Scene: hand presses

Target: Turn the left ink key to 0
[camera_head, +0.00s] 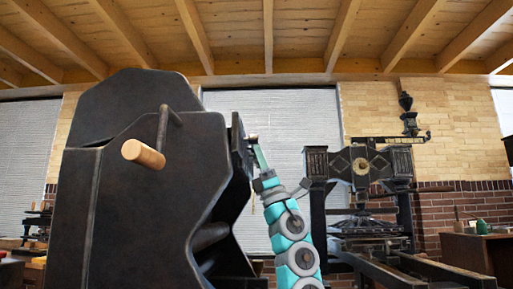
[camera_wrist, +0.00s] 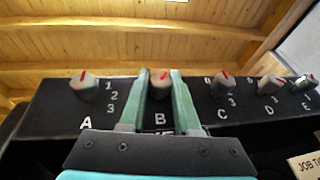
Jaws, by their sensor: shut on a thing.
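In the wrist view a dark panel (camera_wrist: 30,122) carries a row of grey ink keys with red marks, lettered A to E. The leftmost key A (camera_wrist: 84,88) has 1, 2 and 3 beside it, and its red mark points roughly up. My gripper (camera_wrist: 160,80) is shut on key B (camera_wrist: 160,86), one finger on each side. Key B's red mark points up, slightly right. The fingers hide its numbers. In the head view my gripper (camera_head: 253,139) reaches the right side of the large dark press (camera_head: 130,200); the keys are not clear there.
Right of B are key C (camera_wrist: 220,84), key D (camera_wrist: 268,84) and key E (camera_wrist: 303,84). A paper label (camera_wrist: 306,165) is at the lower right. In the head view a wooden handle (camera_head: 143,154) sticks out of the press, and an ornate hand press (camera_head: 362,190) stands to the right.

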